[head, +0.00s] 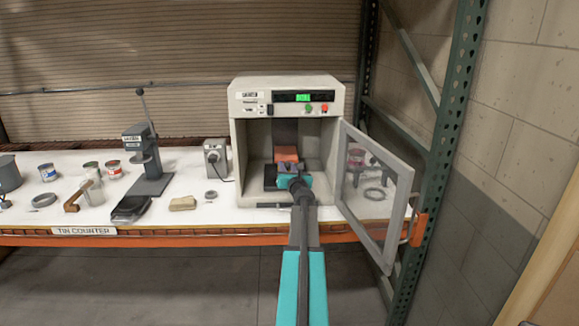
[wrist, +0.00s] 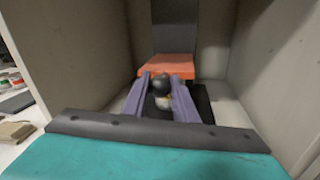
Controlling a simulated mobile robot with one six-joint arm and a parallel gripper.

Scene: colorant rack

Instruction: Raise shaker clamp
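The shaker (head: 238,140) is a beige cabinet on the counter with its door (head: 352,200) swung open to the right. Its orange clamp plate (head: 287,153) is inside, in front of a dark upright column; the plate also shows in the wrist view (wrist: 165,65). A black round knob (wrist: 162,84) is just in front of the plate. My gripper (wrist: 163,80) reaches into the cabinet with its two purple fingers apart, one on each side of the knob. I cannot tell whether both fingers touch it. A small pale and yellowish part shows below the knob.
The cabinet's side walls stand close on both sides of my gripper. The open door and a green rack post (head: 440,150) are to the right. A dispenser stand (head: 150,185), a grey box (head: 215,160) and several tins are on the counter to the left.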

